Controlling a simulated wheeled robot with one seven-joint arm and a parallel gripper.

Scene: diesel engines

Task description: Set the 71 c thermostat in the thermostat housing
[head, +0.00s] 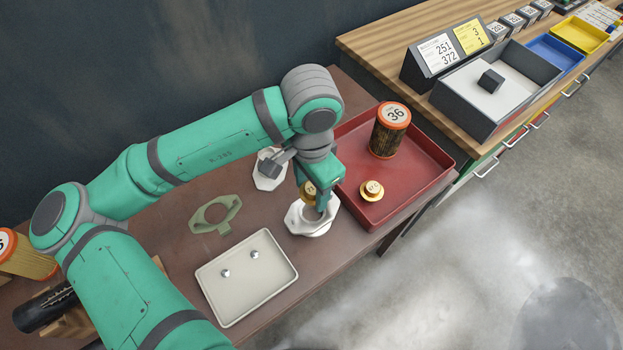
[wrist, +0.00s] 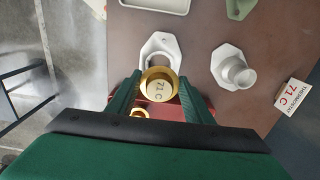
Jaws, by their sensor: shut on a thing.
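My gripper (head: 320,196) is shut on a gold thermostat (head: 307,193). In the wrist view the thermostat (wrist: 159,88) is marked 71 C and sits between the two fingers. The white thermostat housing (head: 311,220) stands on the brown table, with the held thermostat just above it in the head view. In the wrist view the housing (wrist: 161,44) shows just beyond the thermostat, partly covered by it. Whether they touch, I cannot tell. A second gold thermostat (head: 372,189) lies in the red tray (head: 408,178).
A white part with a round neck (wrist: 232,72) stands beside the housing, near a "thermostat 71 C" card (wrist: 293,97). A green gasket (head: 215,214) and a pale tray (head: 247,292) with two bolts lie left. An orange-capped filter (head: 390,132) stands in the red tray.

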